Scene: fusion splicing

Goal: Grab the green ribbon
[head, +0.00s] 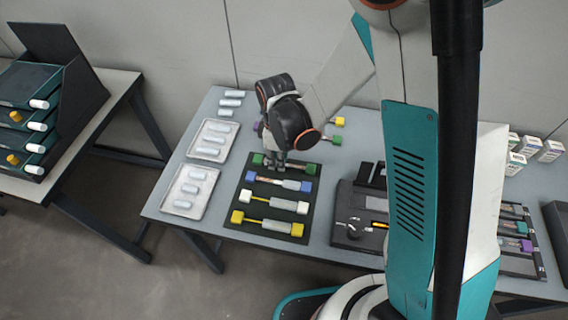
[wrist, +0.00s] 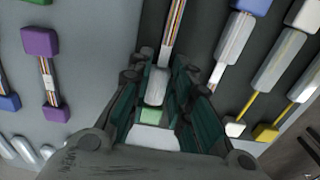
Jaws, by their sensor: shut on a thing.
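The green ribbon lies in the back row of a black mat (head: 236,222) on the grey table, with a green end block (head: 311,169) on the right. Its left green block (head: 257,159) shows just beside my gripper (head: 275,167). In the wrist view my gripper (wrist: 163,78) points down and its fingers close on both sides of the ribbon's grey sleeve (wrist: 157,86). A green block (wrist: 150,115) sits between the fingers nearer the palm. The striped ribbon strand (wrist: 174,25) runs out past the fingertips. The finger contact is partly hidden.
Blue (head: 306,186), white (head: 303,207) and yellow (head: 297,229) ended ribbons lie in front on the mat. Trays of white sleeves (head: 183,209) stand left. A black device (head: 345,232) stands right. A purple-ended ribbon (wrist: 40,41) lies beside the mat. A drawer rack (head: 85,95) stands far left.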

